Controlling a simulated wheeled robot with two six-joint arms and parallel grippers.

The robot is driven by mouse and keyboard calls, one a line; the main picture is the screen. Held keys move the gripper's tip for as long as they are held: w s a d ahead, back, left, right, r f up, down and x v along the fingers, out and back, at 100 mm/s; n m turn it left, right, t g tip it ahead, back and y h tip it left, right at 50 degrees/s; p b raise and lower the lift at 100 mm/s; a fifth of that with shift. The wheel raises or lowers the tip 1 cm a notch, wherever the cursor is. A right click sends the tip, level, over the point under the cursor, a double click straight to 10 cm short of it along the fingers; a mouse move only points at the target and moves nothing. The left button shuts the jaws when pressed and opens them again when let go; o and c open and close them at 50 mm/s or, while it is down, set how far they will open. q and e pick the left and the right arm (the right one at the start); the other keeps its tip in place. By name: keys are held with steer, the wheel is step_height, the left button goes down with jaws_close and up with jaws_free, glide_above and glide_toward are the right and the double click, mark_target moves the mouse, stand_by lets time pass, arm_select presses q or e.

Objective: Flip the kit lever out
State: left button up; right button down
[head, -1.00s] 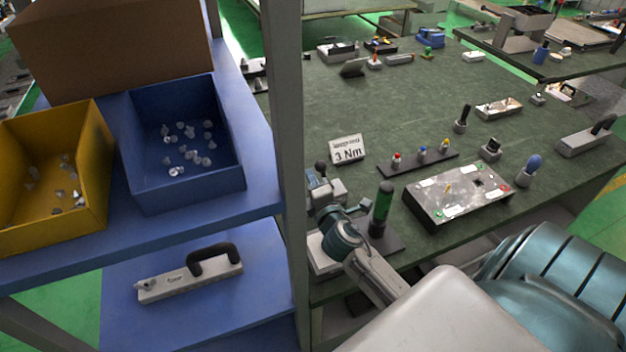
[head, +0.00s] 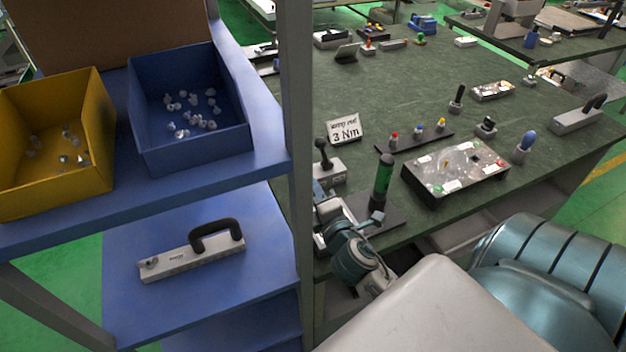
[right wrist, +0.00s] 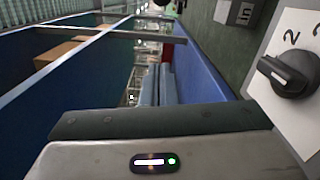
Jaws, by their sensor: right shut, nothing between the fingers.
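A black-knobbed lever (head: 322,152) stands upright on a small grey box (head: 330,172) at the table's left edge, beside the shelf post. I cannot tell if it is the kit lever. My right gripper (right wrist: 155,118) is shut and empty in the right wrist view. A black rotary knob (right wrist: 290,73) on a white panel marked 2 is to its right, apart from it. In the head view my right arm reaches the table's front left corner, below the lever box; its fingertips are hidden or too small to make out. My left gripper is not in view.
A shelf post (head: 296,200) stands close left of my arm. A green-handled tool (head: 382,185) stands upright just right of it. A metal plate box (head: 455,172) is further right. The blue shelf (head: 200,310) holds a black-handled block (head: 190,262). The table's middle is clear.

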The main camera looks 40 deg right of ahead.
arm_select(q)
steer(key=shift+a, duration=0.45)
arm_select(e)
steer(key=shift+d+f, duration=0.1)
steer(key=shift+d, duration=0.05)
